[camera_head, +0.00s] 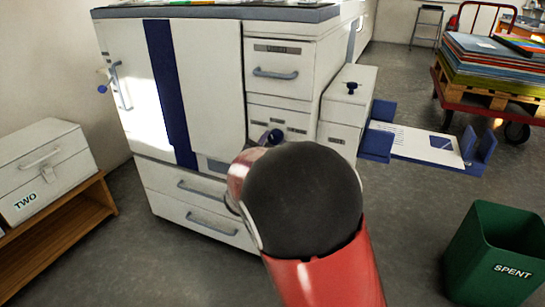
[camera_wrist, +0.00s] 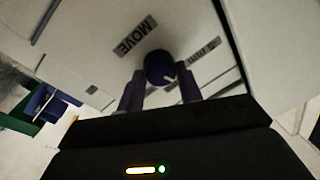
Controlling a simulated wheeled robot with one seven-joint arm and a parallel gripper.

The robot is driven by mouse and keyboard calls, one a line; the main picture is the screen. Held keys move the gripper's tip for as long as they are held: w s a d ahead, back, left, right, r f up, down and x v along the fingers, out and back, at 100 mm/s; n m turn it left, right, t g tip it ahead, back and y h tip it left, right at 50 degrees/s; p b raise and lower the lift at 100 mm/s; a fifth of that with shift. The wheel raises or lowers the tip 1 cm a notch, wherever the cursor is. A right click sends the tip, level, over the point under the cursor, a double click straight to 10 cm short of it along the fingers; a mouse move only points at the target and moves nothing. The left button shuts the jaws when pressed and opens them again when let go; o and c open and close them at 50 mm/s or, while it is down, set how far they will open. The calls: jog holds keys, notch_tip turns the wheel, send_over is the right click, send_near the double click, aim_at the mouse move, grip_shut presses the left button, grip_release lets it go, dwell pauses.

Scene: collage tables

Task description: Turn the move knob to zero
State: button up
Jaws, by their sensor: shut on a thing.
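The move knob (camera_wrist: 160,66) is a round dark blue knob on the white machine front, in the middle of the wrist view. A label reading MOVE (camera_wrist: 135,36) is beside it. A pale pointer line on the knob slants toward the lower right in this view. My gripper (camera_wrist: 161,78) is shut on the knob, one dark finger on each side.
The white machine (camera_head: 215,75) has drawers and a blue stripe. A side unit (camera_head: 347,105) with another small knob and a blue-ended tray (camera_head: 415,143) stands to the right. A green SPENT bin (camera_head: 470,250) is lower right. A wooden shelf (camera_head: 60,235) is left.

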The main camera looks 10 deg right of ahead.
jog(key=shift+f+m+h+b, duration=0.1)
jog(key=shift+m+h+b, duration=0.2)
jog(key=shift+m+b, duration=1.6)
jog(key=o, duration=1)
jog(key=v, duration=0.8)
jog(key=shift+w+p, duration=0.1)
jog(key=shift+p, duration=0.3)
